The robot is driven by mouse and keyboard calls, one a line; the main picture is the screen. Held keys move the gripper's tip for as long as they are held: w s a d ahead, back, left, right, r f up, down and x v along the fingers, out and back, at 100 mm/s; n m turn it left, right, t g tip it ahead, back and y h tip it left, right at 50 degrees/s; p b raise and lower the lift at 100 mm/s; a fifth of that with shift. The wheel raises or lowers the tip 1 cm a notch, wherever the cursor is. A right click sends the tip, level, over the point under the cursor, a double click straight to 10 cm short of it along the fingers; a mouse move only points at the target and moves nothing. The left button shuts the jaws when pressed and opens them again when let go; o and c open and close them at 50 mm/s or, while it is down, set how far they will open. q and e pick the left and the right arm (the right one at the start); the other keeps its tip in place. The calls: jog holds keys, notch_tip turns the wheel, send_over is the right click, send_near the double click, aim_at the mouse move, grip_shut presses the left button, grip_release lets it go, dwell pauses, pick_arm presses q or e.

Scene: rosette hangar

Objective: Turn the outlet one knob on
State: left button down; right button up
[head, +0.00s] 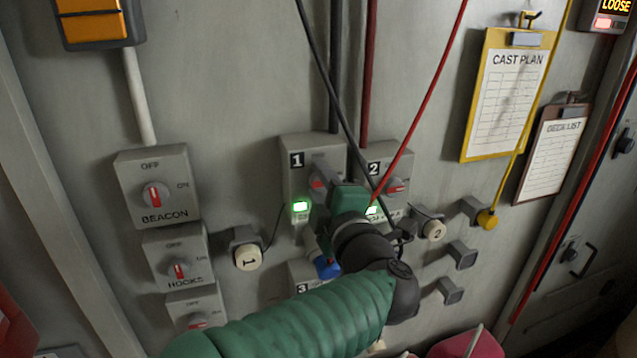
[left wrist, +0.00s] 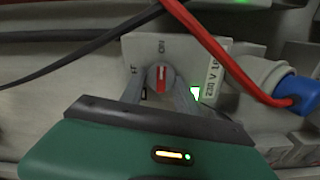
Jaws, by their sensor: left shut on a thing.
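The outlet one box (head: 297,178) is grey and marked 1. My left gripper (head: 325,187) reaches it from below right in the head view and partly covers its knob. In the left wrist view the two grey fingers (left wrist: 162,88) are shut on either side of the outlet one knob (left wrist: 162,77). The knob's red stripe lines up with the word ON above it, and OFF is at the left. The outlet one lamp (head: 300,207) is lit green. A blue plug (head: 327,267) sits below the box; it also shows in the left wrist view (left wrist: 298,95). My right gripper is not in view.
The outlet two box (head: 378,155) is close on the right. A black cable (head: 325,75) and a red cable (head: 432,85) hang across the work area. Beacon (head: 130,170) and hooks (head: 160,250) switch boxes are at the left. Clipboards (head: 466,135) hang at the right.

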pick_arm(q)
jog(key=shift+d+f, duration=0.2)
jog(key=shift+f, duration=0.3)
jog(key=c, duration=1)
grip_release()
jog(key=shift+s+r, duration=0.1)
jog(key=shift+o, duration=0.5)
jog(key=shift+s+d+r, duration=0.1)
jog(key=shift+d+r, duration=0.1)
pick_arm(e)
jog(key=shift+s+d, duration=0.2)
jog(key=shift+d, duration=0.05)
pick_arm(q)
jog(key=shift+d, duration=0.1)
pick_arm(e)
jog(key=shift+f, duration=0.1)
pick_arm(q)
jog(key=b+v, duration=0.7)
jog(key=v, duration=0.9)
jog(key=shift+s+d, duration=0.2)
jog(key=shift+s, duration=0.1)
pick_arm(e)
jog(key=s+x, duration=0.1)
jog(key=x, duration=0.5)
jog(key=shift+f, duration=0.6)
pick_arm(q)
jog(key=shift+a, duration=0.15)
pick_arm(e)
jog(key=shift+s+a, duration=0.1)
